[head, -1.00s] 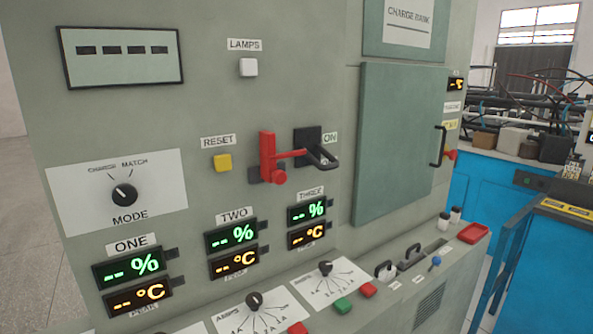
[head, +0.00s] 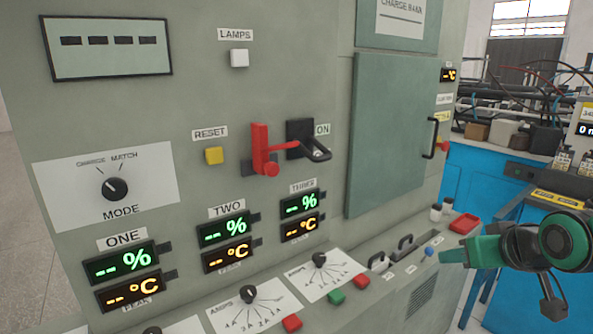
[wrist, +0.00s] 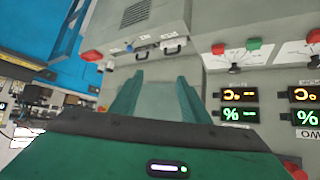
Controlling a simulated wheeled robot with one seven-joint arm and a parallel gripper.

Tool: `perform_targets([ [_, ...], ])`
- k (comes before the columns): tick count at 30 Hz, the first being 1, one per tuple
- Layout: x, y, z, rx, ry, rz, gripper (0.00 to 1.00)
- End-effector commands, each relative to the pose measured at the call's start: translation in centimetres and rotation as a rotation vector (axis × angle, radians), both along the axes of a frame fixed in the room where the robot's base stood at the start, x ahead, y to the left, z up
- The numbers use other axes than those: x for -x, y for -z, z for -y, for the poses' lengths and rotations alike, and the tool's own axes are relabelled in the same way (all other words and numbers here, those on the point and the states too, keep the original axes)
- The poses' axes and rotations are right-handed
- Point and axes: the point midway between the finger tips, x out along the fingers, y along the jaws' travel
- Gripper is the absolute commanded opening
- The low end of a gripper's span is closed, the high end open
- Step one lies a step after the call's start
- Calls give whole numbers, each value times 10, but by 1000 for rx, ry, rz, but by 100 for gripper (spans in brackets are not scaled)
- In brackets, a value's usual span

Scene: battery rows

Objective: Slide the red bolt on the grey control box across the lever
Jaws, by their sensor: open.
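The red bolt (head: 262,150) is mounted on the grey control box (head: 290,70) in the head view, left of a black lever (head: 315,148) marked ON. A thin red rod runs from the bolt's bracket towards the lever, and a red knob sits at the bracket's lower end. Whether the rod reaches across the lever is too small to tell. My gripper (head: 450,250) is at the lower right of the head view, well apart from the bolt. In the wrist view my gripper (wrist: 155,92) has its two green fingers spread with nothing between them. The bolt is not clear in the wrist view.
A green cabinet door (head: 395,130) with a black handle is right of the lever. A ledge below carries a red tray (head: 464,223), small bottles, handles, knobs and coloured buttons. A blue bench (head: 490,190) with cables stands at right. Space before the bolt is clear.

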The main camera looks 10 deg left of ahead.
Motion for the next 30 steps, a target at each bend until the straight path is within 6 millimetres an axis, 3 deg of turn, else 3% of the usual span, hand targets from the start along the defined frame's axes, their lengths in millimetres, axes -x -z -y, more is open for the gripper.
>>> perform_targets([
  [1, -9, -13, -46, -23, -96, 81, 42],
  [4, -14, -47, -130, -96, -254, 245, 42],
  [6, -5, -70, -183, -157, -351, 346, 42],
  [9, 14, -100, -244, -248, -460, 462, 42],
  [12, 35, -122, -284, -324, -533, 543, 42],
  [15, 50, -137, -306, -375, -573, 591, 42],
  [19, 55, -145, -319, -401, -591, 615, 42],
  [30, 22, -144, -359, -403, -592, 615, 42],
])
